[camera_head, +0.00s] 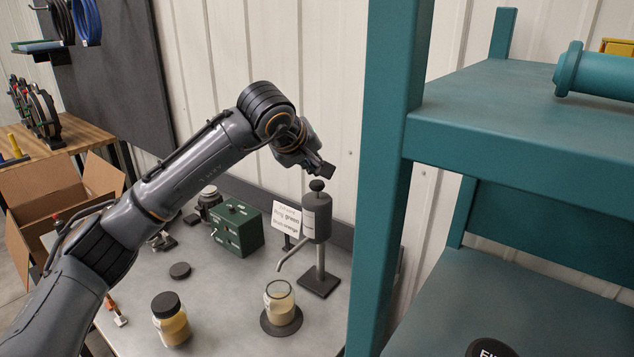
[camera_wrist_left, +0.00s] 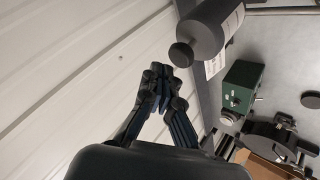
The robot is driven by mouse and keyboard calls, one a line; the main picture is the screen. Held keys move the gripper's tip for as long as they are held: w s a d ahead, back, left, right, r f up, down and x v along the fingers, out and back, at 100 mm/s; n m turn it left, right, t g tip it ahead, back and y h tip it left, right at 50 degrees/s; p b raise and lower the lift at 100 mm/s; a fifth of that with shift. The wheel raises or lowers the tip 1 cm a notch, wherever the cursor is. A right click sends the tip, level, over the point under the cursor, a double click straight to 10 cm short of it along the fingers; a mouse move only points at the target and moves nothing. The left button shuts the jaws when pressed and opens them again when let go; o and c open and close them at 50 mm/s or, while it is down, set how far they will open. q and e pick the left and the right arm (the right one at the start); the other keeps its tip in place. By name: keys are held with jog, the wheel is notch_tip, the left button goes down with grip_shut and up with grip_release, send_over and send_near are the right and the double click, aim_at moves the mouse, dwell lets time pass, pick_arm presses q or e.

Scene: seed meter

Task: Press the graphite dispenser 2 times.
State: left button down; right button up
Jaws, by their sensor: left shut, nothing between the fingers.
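The graphite dispenser (camera_head: 317,222) is a dark grey cylinder on a stand with a bent spout, at the back right of the grey table. Its round black knob (camera_head: 317,185) is on top. My left gripper (camera_head: 327,170) is shut and empty, just above the knob and apart from it in the head view. In the left wrist view the shut fingertips (camera_wrist_left: 164,72) are close to the knob (camera_wrist_left: 181,55), against the white wall. A glass jar with beige contents (camera_head: 279,302) stands on a dark round pad below the spout. My right gripper is not in view.
A green box (camera_head: 238,228) and a white sign (camera_head: 287,220) stand left of the dispenser. A black-lidded jar (camera_head: 170,318) and a dark disc (camera_head: 180,270) are on the table. A teal shelf post (camera_head: 385,180) rises close on the right.

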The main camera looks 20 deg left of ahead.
aim_at(315, 184)
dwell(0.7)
pick_arm(q)
jog(key=shift+f+b, duration=0.3)
jog(key=shift+f, duration=0.1)
jog(key=shift+s+f+b, duration=0.1)
jog(key=shift+f+b, duration=0.6)
jog(key=shift+f, duration=0.35)
dwell(0.9)
jog(key=shift+r, duration=0.1)
jog(key=shift+r+p, duration=0.95)
jog(key=shift+r, duration=0.3)
jog(key=shift+r, duration=0.15)
jog(key=shift+w+r, duration=0.2)
jog(key=shift+r, duration=0.05)
notch_tip(315, 184, up, 4)
jog(key=p, duration=0.3)
jog(key=shift+r+p, duration=0.2)
jog(key=shift+p, duration=0.15)
